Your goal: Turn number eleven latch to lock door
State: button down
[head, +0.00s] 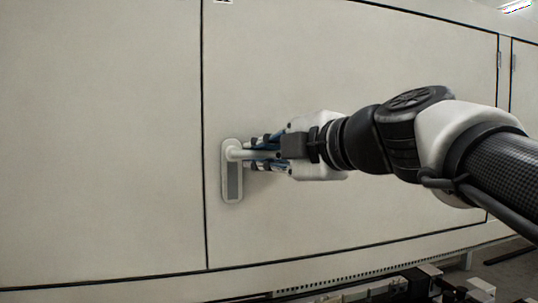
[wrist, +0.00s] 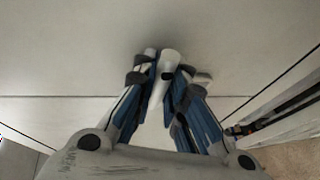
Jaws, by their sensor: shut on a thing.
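The latch (head: 233,186) is a pale plate with a grey inset, set upright on the cabinet door (head: 350,70) near its left edge. Its light handle bar (head: 240,154) points right, roughly level, from the top part of the plate. My gripper (head: 266,154) comes from the right and is shut on the handle, with blue and grey fingers above and below it. In the wrist view the handle (wrist: 164,75) lies between the two fingers of my gripper (wrist: 164,85). No number on the latch can be read.
A dark seam (head: 204,130) runs down just left of the latch, with another flat panel (head: 100,130) beyond it. Hinges (head: 499,58) show at the door's far right. Dark and pale equipment (head: 400,285) lies low along the bottom. The door face around my gripper is clear.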

aim_at(242, 168)
dwell(0.4)
jog(key=f+m+b, duration=0.1)
jog(key=b, duration=0.4)
jog(key=shift+f+y, duration=0.2)
jog(key=shift+y, duration=0.1)
jog(key=m+b, duration=0.1)
jog(key=b, duration=0.3)
jog(key=f+m+t+y+b, duration=0.1)
jog(key=m+b, duration=0.1)
jog(key=b, duration=0.2)
jog(key=a+f+m+t+b, duration=0.1)
jog(key=m+b, duration=0.1)
jog(key=b, duration=0.3)
jog(key=shift+s, duration=0.1)
jog(key=shift+s+a+f+m+t+y+b, duration=0.1)
jog(key=shift+a+m+t+y+b, duration=0.15)
jog(key=shift+m+b, duration=0.75)
jog(key=shift+b, duration=0.4)
jog(key=c, duration=1.9)
grip_release()
